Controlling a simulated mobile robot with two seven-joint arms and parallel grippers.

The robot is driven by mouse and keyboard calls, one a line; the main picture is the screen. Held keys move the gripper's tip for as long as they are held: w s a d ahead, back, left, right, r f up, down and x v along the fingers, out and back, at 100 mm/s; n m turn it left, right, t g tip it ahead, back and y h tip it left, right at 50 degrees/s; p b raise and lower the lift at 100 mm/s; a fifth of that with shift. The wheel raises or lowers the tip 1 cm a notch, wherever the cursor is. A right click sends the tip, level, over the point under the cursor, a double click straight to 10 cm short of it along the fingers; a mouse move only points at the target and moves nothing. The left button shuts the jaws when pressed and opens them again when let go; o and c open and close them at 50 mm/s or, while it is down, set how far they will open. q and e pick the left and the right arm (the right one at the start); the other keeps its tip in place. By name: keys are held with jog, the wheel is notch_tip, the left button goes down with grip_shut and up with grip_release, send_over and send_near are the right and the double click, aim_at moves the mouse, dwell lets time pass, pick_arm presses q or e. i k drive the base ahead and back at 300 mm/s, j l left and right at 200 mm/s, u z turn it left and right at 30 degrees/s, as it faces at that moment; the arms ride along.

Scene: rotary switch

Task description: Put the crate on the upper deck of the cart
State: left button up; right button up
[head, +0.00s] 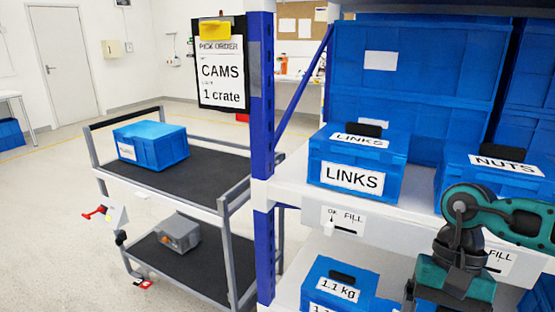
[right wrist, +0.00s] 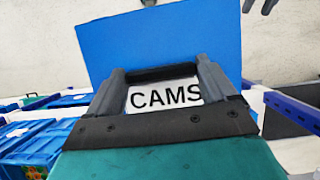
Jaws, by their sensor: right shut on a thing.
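In the right wrist view my right gripper (right wrist: 160,74) is shut on the dark handle of the blue CAMS crate (right wrist: 160,40), whose white label shows between the fingers. In the head view my right wrist is at the lower right; the held crate cannot be made out there. The grey cart (head: 222,205) stands at the left, beside the shelf's blue post. Its dark upper deck (head: 208,184) carries another blue crate (head: 150,146) at its left part; that label is too small to read. My left gripper is not seen in the head view.
The shelf holds a LINKS crate (head: 355,170) and a NUTS crate (head: 492,178), with a 1.1 kg crate (head: 335,285) below. A pick-order board (head: 221,75) reads CAMS, 1 crate. A grey box (head: 179,233) sits on the cart's lower deck. The upper deck's right part is bare.

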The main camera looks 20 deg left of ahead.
aim_at(213, 179)
jog(key=j, duration=0.55)
jog(key=i+j+u, duration=0.1)
jog(key=j, duration=0.45)
jog(key=j+u, duration=0.1)
jog(key=j, duration=0.4)
jog(key=i+j, duration=0.15)
jog(key=j, duration=0.4)
jog(key=i+j+u, duration=0.1)
jog(key=j, duration=0.45)
jog(key=i+j, duration=0.1)
jog(key=j, duration=0.4)
jog(key=i+j, duration=0.15)
jog(key=j, duration=0.2)
jog(key=i+j+u, duration=0.1)
jog(key=j, duration=0.25)
jog(key=i+j, duration=0.25)
jog(key=i+j+u, duration=0.1)
jog(key=j, duration=0.35)
jog(key=i, duration=0.05)
